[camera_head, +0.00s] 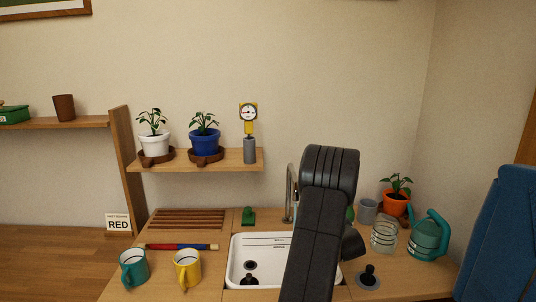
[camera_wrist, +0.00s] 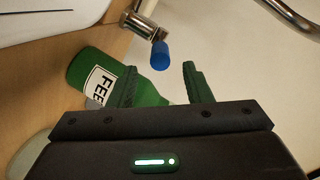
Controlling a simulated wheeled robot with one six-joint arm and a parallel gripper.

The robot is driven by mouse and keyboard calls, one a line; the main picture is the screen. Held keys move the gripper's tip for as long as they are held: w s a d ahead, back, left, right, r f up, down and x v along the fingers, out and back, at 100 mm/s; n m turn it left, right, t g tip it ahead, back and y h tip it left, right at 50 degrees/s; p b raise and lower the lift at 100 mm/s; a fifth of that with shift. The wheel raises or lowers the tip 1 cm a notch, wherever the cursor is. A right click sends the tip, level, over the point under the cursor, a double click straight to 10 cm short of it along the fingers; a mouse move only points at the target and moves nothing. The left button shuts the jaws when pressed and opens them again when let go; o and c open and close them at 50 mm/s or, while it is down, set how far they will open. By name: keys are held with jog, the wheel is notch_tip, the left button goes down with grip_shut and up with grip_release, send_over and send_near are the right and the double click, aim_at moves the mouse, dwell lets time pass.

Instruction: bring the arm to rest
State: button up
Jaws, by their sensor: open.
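My dark arm rises in front of the sink in the head view and hides my gripper there. In the wrist view my gripper (camera_wrist: 160,80) is open, its two green fingers apart with nothing seen clamped between them. A green bottle with a white "FEED" label (camera_wrist: 98,82) lies tilted in the picture behind the left finger and is partly hidden by it. I cannot tell whether they touch. A metal tap with a blue tip (camera_wrist: 160,55) shows beyond the gap between the fingers.
The white sink (camera_head: 240,262) is partly behind my arm. To its right stand a glass jar (camera_head: 384,234), a teal watering can (camera_head: 428,236) and an orange plant pot (camera_head: 396,204). A teal mug (camera_head: 134,267) and yellow mug (camera_head: 187,269) stand at left. A shelf (camera_head: 180,163) holds potted plants.

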jog(key=v, duration=0.6)
jog(key=x, duration=1.3)
jog(key=shift+w+f, duration=0.25)
jog(key=shift+f, duration=0.1)
jog(key=shift+f+t+b, duration=0.2)
jog(key=shift+t+b, duration=0.2)
jog(key=shift+b, duration=0.05)
jog(key=shift+s+b, duration=0.15)
jog(key=shift+b, duration=0.2)
jog(key=shift+r+t, duration=0.1)
jog(key=shift+t, duration=0.2)
